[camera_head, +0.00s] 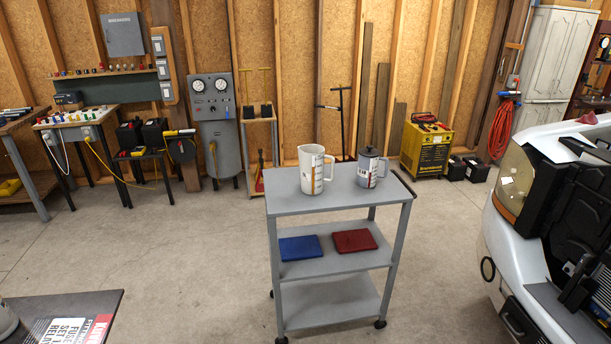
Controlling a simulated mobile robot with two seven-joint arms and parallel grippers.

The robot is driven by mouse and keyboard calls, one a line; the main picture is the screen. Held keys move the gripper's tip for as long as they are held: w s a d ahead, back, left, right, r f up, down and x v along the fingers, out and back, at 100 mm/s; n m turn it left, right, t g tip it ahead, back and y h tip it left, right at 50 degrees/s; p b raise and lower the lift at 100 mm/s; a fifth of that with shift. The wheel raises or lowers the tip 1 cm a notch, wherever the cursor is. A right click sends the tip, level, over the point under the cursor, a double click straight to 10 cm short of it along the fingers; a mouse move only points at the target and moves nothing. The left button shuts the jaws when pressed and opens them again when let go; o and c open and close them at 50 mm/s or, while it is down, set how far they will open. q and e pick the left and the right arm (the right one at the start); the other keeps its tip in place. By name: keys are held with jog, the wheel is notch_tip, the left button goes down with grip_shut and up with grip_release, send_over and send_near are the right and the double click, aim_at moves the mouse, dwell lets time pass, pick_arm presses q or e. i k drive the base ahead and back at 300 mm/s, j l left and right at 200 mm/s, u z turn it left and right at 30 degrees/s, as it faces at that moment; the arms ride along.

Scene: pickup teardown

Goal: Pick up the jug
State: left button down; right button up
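A white jug (312,169) with measuring marks and a handle on its right stands upright on the top shelf of a grey cart (290,204). Beside it to the right, apart from it, stands a smaller grey pitcher (368,170) with a dark lid and a handle on its right. I cannot tell for certain which of the two the task calls the jug. Neither of my grippers is in view.
The cart's middle shelf holds a blue cloth (300,248) and a red cloth (354,240). A white vehicle (550,200) stands close on the right. A dark table (75,305) is at the lower left. The concrete floor around the cart is clear.

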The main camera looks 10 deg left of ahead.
aim_at(311, 157)
jog(key=k+j+u, duration=0.1)
jog(key=k+j, duration=0.2)
jog(key=j, duration=0.2)
jog(key=i+l+z, duration=0.2)
jog(key=i+l, duration=0.2)
jog(key=i+j+z, duration=0.25)
jog(key=i, duration=0.3)
jog(key=i+j+z, duration=0.25)
jog(key=i+j, duration=0.25)
jog(key=i+j+z, duration=0.1)
jog(key=j, duration=0.35)
jog(key=i+j+z, duration=0.1)
jog(key=j, duration=0.3)
jog(key=i+j+z, duration=0.1)
jog(key=j, duration=0.35)
jog(key=i, duration=0.05)
